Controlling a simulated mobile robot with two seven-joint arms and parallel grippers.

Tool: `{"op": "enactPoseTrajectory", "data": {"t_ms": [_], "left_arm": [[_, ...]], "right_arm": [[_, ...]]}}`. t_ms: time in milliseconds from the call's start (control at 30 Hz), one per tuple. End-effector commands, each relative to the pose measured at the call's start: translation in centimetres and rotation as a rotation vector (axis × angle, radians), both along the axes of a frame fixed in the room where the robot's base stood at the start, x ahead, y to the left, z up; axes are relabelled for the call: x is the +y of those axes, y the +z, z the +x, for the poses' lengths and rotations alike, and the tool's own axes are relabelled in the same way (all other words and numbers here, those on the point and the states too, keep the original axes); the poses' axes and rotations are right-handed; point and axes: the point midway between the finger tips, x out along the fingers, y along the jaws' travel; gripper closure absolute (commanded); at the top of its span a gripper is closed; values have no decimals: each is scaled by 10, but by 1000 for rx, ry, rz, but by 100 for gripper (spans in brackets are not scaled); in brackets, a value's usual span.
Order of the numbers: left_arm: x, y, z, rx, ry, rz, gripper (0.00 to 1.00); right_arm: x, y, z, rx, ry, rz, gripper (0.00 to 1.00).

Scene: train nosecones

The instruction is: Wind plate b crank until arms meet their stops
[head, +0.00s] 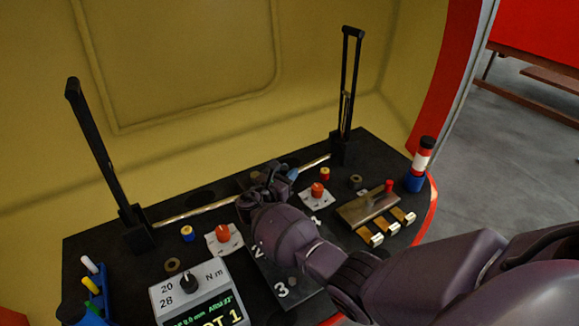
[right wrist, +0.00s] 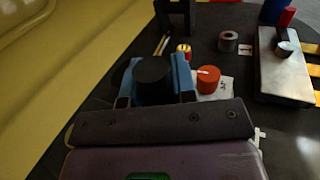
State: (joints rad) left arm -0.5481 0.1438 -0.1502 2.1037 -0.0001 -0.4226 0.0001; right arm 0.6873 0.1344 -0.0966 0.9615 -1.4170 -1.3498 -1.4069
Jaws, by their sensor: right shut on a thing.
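Two black arms stand up from the black bench, the left arm (head: 95,140) leaning left and the right arm (head: 357,75) nearly upright. A pale shaft (head: 190,212) runs between their bases. My right gripper (head: 278,178) is over the middle of this shaft. In the right wrist view its blue fingers are shut on a round black knob (right wrist: 152,72), which looks like the crank handle. The rest of the crank is hidden behind my gripper. Red knobs on white labels sit on either side, at right (head: 317,189) and at left (head: 222,234). My left gripper is out of view.
A grey readout box (head: 172,292) with a black dial stands at front left, beside coloured handles (head: 92,284). A metal block (head: 366,210) with brass clips and a red, white and black cylinder (head: 423,158) are at right. A yellow wall rises behind.

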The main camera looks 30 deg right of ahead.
Motion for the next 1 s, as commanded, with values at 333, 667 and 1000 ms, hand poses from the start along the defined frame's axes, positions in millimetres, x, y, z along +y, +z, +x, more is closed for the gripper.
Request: {"op": "enactPoseTrajectory", "data": {"t_ms": [333, 667, 1000], "left_arm": [[3, 10, 3, -15, -6, 9, 57], [5, 11, 0, -12, -3, 10, 57], [2, 12, -1, -13, 8, -1, 57]], "right_arm": [[23, 0, -17, 2, -41, 1, 100], [36, -4, -25, 7, -43, 3, 100], [41, -7, -26, 10, -42, 4, 100]]}}
